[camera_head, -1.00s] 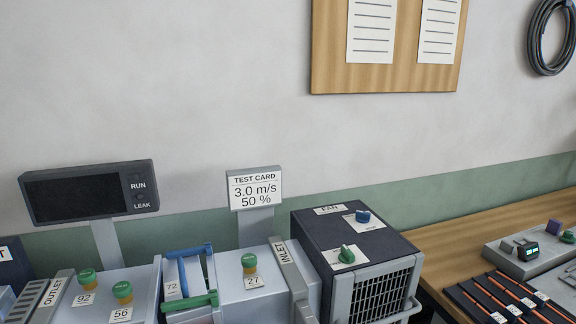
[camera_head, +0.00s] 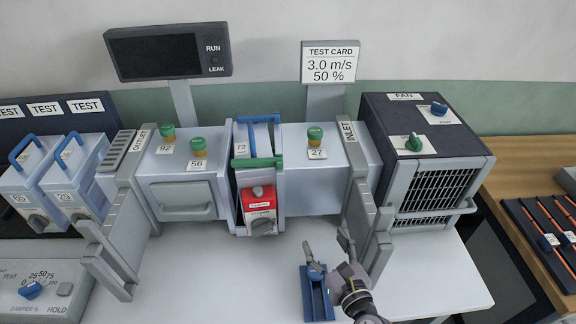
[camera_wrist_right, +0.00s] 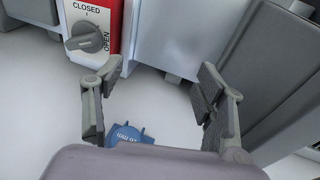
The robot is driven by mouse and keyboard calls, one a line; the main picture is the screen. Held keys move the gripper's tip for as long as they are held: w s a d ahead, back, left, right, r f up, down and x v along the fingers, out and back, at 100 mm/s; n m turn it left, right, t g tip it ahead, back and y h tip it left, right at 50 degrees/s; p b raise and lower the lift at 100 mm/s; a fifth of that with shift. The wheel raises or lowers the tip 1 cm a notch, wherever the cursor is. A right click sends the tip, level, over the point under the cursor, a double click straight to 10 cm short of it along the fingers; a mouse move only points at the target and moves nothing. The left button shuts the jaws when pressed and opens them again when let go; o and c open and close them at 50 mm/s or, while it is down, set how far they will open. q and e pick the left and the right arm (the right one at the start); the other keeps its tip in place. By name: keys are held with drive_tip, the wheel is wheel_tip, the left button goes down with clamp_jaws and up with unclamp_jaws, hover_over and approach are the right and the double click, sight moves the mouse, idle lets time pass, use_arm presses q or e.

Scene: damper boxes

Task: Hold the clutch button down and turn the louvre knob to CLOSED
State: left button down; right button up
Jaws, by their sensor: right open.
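The louvre knob (camera_head: 262,227) is a grey knob on the red-and-white front of a unit in the middle of the duct. In the right wrist view the knob (camera_wrist_right: 88,38) sits at upper left, below the word CLOSED and left of OPEN; its bar lies roughly crosswise. A small pale button (camera_head: 257,191) shows on the red top; I cannot read whether it is the clutch button. My right gripper (camera_head: 325,246) is open and empty, in front and to the right of the knob, apart from it. My left gripper is out of view.
A blue holder (camera_head: 317,295) lies on the white bench below my right gripper. The inlet frame (camera_head: 358,200) and fan box (camera_head: 430,150) stand close on the right. A damper panel (camera_head: 40,285) is at lower left. The bench front-left of the gripper is clear.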

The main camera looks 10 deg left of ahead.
drive_tip(key=shift+o, duration=0.3)
drive_tip(key=shift+s+a+r+n, duration=0.1)
drive_tip(key=shift+a+n, duration=0.35)
drive_tip(key=shift+n, duration=0.15)
drive_tip(key=s+a+n+g+y, duration=0.2)
drive_tip(key=a+n, duration=0.3)
drive_tip(key=n, duration=0.3)
drive_tip(key=m+t+h, duration=0.2)
drive_tip(key=m+h, duration=0.5)
drive_tip(key=m, duration=0.1)
approach(261, 232)
drive_tip(key=shift+n, duration=0.3)
drive_tip(key=x, duration=0.8)
drive_tip(key=shift+w, duration=0.1)
